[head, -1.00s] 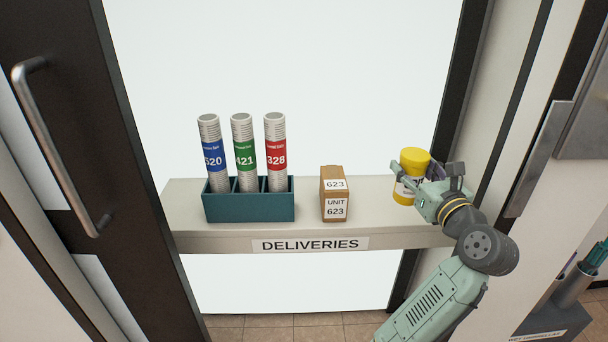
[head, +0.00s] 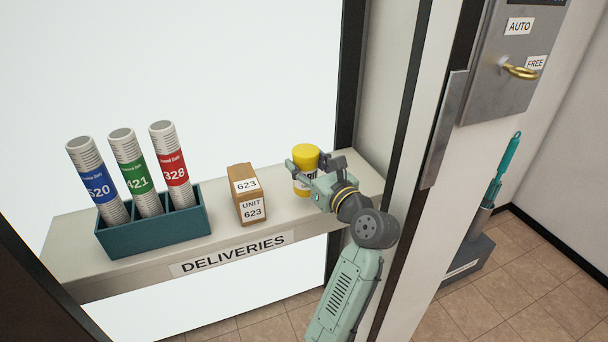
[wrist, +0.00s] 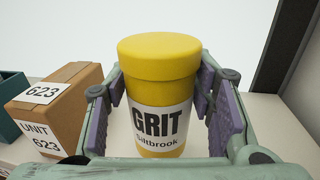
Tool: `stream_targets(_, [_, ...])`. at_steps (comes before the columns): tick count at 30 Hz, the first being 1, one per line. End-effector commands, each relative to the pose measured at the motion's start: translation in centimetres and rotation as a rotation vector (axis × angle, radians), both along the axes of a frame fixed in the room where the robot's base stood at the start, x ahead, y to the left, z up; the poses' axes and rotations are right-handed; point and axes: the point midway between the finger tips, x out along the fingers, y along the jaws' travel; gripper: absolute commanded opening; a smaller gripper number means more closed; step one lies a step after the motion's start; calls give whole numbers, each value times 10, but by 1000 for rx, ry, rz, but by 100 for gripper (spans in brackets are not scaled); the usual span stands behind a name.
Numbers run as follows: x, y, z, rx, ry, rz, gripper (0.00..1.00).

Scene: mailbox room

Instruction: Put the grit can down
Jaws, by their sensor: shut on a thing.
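The grit can (head: 306,168) is yellow with a white label, and it is at the right end of the deliveries shelf (head: 75,258). In the wrist view the can (wrist: 158,62) is upright, with its label reading GRIT facing me. My gripper (head: 317,172) has its fingers on both sides of the can and is shut on it. In the wrist view the purple finger pads (wrist: 216,112) flank the can. The can's base is at or very near the shelf surface; I cannot tell whether it touches.
A brown box (head: 249,195) marked 623 stands left of the can. A teal holder (head: 155,232) with several rolled papers is farther left. A door frame post (head: 402,130) rises to the right. A grey panel with a brass handle (head: 520,71) is at the upper right.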

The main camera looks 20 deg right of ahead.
Motion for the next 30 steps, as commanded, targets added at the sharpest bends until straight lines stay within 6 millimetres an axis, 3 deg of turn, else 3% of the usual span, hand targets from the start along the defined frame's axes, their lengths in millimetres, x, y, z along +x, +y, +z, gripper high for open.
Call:
stream_targets(7, [0,1,-31,2,-1,2,4])
stream_targets(19, [0,0,-36,0,-2,0,4])
stream_targets(20, [0,0,-38,1,1,0,50])
stream_targets(30, [0,0,-38,1,1,0,69])
